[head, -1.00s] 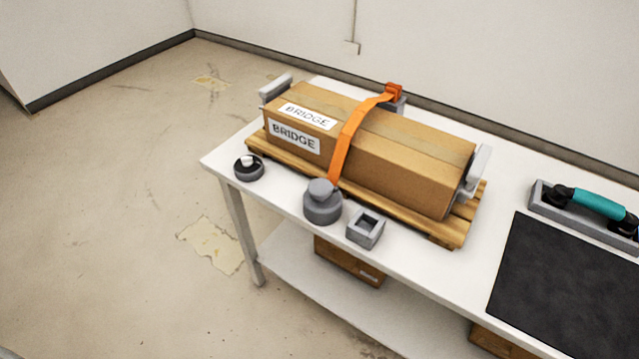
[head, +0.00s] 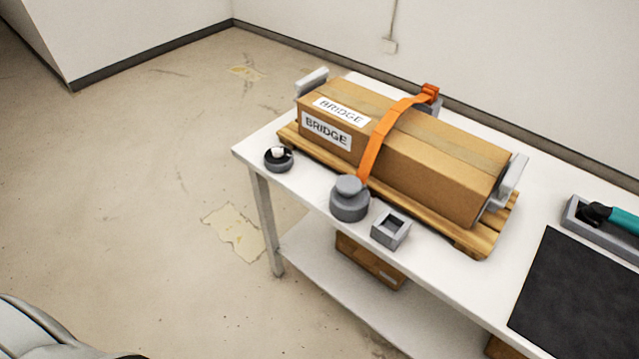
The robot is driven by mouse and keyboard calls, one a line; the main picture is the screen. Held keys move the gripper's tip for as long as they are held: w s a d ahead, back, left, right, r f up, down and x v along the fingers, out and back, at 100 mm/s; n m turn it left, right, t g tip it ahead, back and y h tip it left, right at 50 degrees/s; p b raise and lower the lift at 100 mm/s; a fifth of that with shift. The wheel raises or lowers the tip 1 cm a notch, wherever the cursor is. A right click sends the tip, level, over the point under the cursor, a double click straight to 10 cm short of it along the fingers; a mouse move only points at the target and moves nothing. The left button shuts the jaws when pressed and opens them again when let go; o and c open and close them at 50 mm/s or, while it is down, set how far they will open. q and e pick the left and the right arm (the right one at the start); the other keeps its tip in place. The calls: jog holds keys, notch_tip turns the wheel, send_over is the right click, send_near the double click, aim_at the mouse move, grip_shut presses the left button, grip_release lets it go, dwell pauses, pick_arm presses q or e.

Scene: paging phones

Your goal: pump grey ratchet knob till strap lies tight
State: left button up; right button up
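The grey ratchet knob (head: 349,188) tops a round grey base (head: 350,205) at the front edge of the white table, beside the pallet. An orange strap (head: 376,142) runs from behind this base up over a long cardboard box (head: 430,145) marked BRIDGE, to an orange piece (head: 430,92) at the back. The strap looks raised off the box near its far end, though I cannot be sure how slack it is. The box lies on a wooden pallet (head: 476,243). Neither gripper is in view.
A small hollow grey block (head: 390,230) stands right of the knob. A round dark dish (head: 279,160) with a white piece sits at the left. A black mat (head: 580,300) and a teal-handled tool (head: 622,220) in a grey holder lie at the right.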

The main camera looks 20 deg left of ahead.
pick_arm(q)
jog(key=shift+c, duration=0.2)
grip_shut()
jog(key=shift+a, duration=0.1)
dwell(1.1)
